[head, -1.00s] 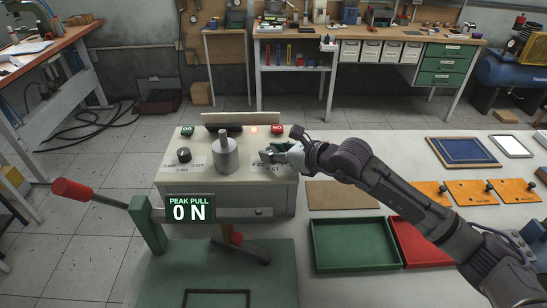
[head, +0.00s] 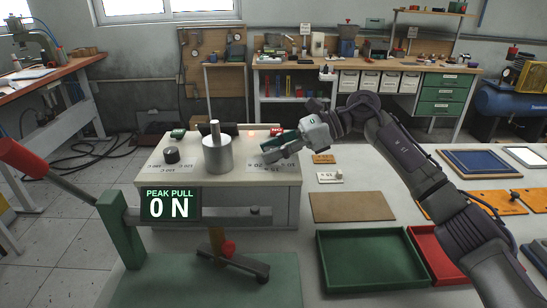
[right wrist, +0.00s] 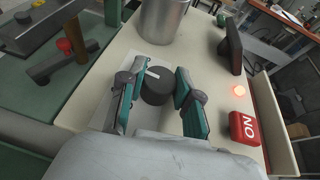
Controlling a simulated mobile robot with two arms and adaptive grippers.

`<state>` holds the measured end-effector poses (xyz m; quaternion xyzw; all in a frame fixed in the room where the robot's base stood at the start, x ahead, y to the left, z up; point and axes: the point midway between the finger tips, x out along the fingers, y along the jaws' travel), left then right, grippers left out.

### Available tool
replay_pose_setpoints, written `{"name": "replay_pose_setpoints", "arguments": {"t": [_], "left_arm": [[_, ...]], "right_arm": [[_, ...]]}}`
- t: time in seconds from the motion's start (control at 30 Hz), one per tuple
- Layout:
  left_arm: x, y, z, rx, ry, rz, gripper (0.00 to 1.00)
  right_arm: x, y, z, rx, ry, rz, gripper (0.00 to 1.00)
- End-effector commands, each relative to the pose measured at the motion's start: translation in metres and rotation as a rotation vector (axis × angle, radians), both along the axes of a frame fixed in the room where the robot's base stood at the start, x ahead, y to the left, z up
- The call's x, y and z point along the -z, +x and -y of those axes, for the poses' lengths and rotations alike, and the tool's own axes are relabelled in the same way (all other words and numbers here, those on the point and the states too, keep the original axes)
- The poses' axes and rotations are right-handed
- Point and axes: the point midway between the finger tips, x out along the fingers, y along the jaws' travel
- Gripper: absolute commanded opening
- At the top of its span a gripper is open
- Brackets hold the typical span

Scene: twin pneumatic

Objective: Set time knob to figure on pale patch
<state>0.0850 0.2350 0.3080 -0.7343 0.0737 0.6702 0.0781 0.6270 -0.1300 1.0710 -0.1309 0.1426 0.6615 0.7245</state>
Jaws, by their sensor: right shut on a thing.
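The time knob (right wrist: 157,86) is a round black knob with a white pointer line, on the top of the cream machine box, as the right wrist view shows. My right gripper (right wrist: 155,88) has its teal fingers on either side of it and is shut on it. In the head view my right gripper (head: 268,151) covers the knob. Its white scale label (head: 284,167) carries figures such as 20 S and 15 S. A small pale patch (head: 329,177) with a dark dot and a figure lies right of the box; I cannot read it surely. My left gripper is out of view.
A grey metal cylinder (head: 216,152) and another black knob (head: 171,155) stand left on the box. A green tray (head: 372,258) and brown board (head: 352,207) lie in front.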

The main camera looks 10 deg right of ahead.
Motion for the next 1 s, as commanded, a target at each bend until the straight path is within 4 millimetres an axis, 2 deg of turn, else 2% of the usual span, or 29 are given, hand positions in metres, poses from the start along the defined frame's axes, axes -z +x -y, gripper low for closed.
{"name": "replay_pose_setpoints", "arguments": {"t": [0.33, 0.77, 0.8, 0.93, 1.0], "left_arm": [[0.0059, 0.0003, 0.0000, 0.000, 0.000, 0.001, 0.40], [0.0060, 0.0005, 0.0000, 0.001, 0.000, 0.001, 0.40], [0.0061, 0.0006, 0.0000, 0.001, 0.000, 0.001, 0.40], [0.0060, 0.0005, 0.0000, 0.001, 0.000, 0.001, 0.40], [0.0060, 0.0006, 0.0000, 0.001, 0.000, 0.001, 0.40]], "right_arm": [[0.0024, 0.0005, 0.0000, -0.094, -0.006, -0.003, 0.00], [0.0034, 0.0001, 0.0000, -0.102, -0.008, -0.004, 0.00], [0.0035, 0.0001, 0.0000, -0.102, -0.008, -0.004, 0.38], [0.0027, 0.0002, 0.0000, -0.101, -0.006, -0.003, 0.59], [0.0022, 0.0003, 0.0001, -0.101, -0.006, -0.003, 0.59]]}}
